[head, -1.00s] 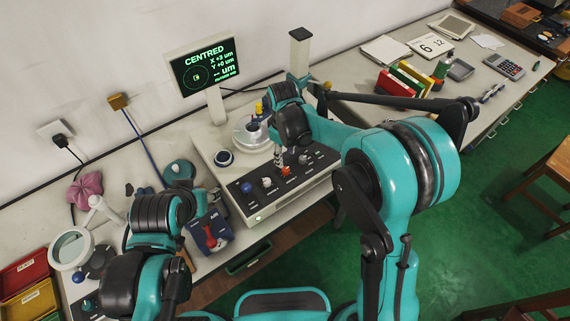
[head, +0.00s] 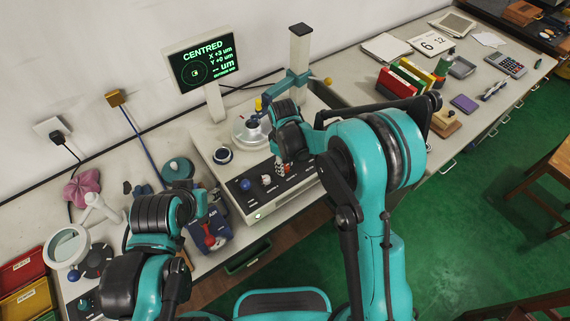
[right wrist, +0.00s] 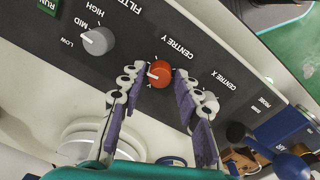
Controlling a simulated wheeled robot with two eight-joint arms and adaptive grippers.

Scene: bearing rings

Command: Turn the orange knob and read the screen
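The orange knob (right wrist: 160,73) sits on the dark control panel beside the "CENTRE Y" label in the right wrist view, its white mark showing. My right gripper (right wrist: 155,72) is open, with its fingertips on either side of the knob. I cannot tell if they touch it. In the head view my right gripper (head: 283,168) is low over the panel and largely covers the knob. The screen (head: 201,64) reads "CENTRED", "X +3 um", "Y +0 um" and "-- um"; its bottom line is too small to read. My left gripper (head: 201,203) is near the blue pack, its fingers unclear.
A grey knob (right wrist: 98,41) marked LOW, MID, HIGH and a white knob (right wrist: 209,103) flank the orange one. The round metal stage (head: 250,131) is behind the panel. A blue pack (head: 213,232) lies left of the instrument. A magnifier (head: 68,247) stands front left.

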